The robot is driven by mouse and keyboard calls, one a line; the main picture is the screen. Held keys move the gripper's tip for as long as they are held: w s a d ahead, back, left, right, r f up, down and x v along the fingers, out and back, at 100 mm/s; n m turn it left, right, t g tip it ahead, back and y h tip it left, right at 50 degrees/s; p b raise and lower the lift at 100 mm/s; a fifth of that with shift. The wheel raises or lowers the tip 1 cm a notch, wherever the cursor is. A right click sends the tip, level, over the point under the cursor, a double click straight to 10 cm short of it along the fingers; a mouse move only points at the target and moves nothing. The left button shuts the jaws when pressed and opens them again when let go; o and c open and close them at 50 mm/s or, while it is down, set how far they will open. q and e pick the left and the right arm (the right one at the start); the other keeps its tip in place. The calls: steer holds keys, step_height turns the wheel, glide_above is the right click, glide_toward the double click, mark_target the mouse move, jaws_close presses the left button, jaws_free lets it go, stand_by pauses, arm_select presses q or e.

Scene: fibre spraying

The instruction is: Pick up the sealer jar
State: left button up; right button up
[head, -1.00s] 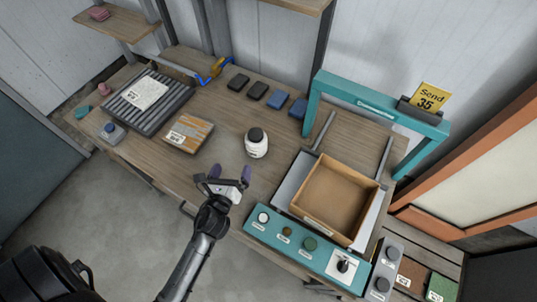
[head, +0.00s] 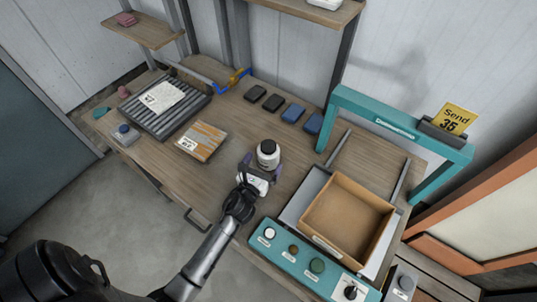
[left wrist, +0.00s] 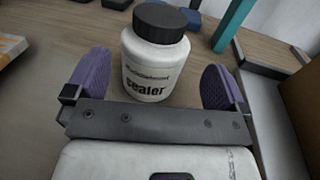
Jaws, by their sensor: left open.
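The sealer jar (head: 268,153) is white with a black lid and stands upright on the wooden bench. In the left wrist view the jar (left wrist: 155,62) shows its "sealer" label facing me. My left gripper (head: 260,168) is open at the jar's near side. In the left wrist view its purple finger pads (left wrist: 158,85) stand apart, one on each side of the jar, with gaps between pads and jar. My right gripper is not in either view.
A cardboard box (head: 347,215) sits in the teal-framed machine (head: 395,128) to the right, with a knob panel (head: 310,265) in front. A striped packet (head: 201,141) and a roller tray (head: 165,104) lie left. Dark and blue blocks (head: 292,113) line the back.

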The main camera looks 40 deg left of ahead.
mark_target(268, 151)
arm_select(q)
steer(key=shift+a+x, duration=0.15)
steer(key=shift+x, duration=1.15)
steer(key=shift+a+x, duration=0.1)
steer(key=shift+x, duration=1.25)
steer(key=shift+s+r, duration=0.1)
steer(key=shift+r, duration=0.1)
steer(key=shift+c, duration=0.3)
steer(key=c, duration=0.9)
